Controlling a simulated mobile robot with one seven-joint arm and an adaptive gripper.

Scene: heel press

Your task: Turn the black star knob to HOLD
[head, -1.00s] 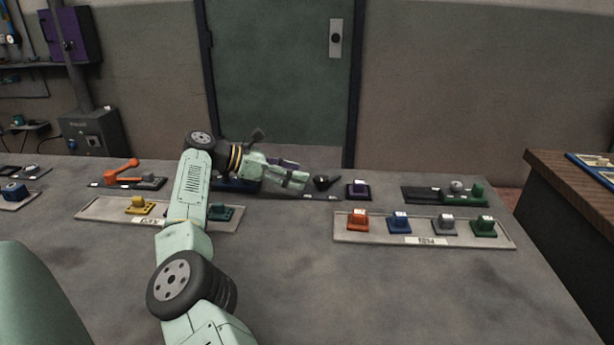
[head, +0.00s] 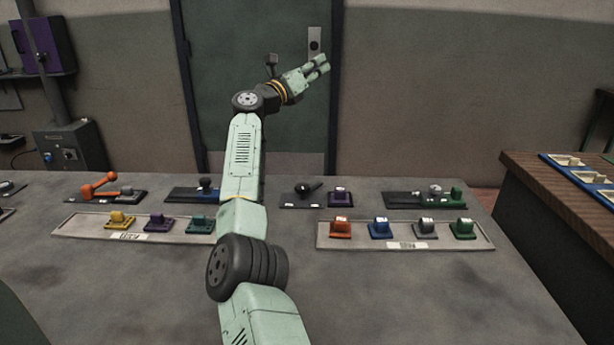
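A black knob (head: 307,189) sits on a dark plate (head: 290,200) in the back row, right of my arm. It has an arm-like part pointing right; at this size I cannot make out a star shape or read any HOLD mark. My gripper (head: 327,63) is raised well above and behind the knob, in front of the green door, pointing up and right. Its two fingers show close beside each other with nothing visible held. Whether they are apart or touching is unclear.
An orange lever (head: 99,186) stands at the back left. A dark blue plate (head: 183,194) is partly behind my arm. Another plate with a green block (head: 457,194) lies right. Two pale trays with coloured blocks (head: 484,241) lie in front. The front right of the table is clear.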

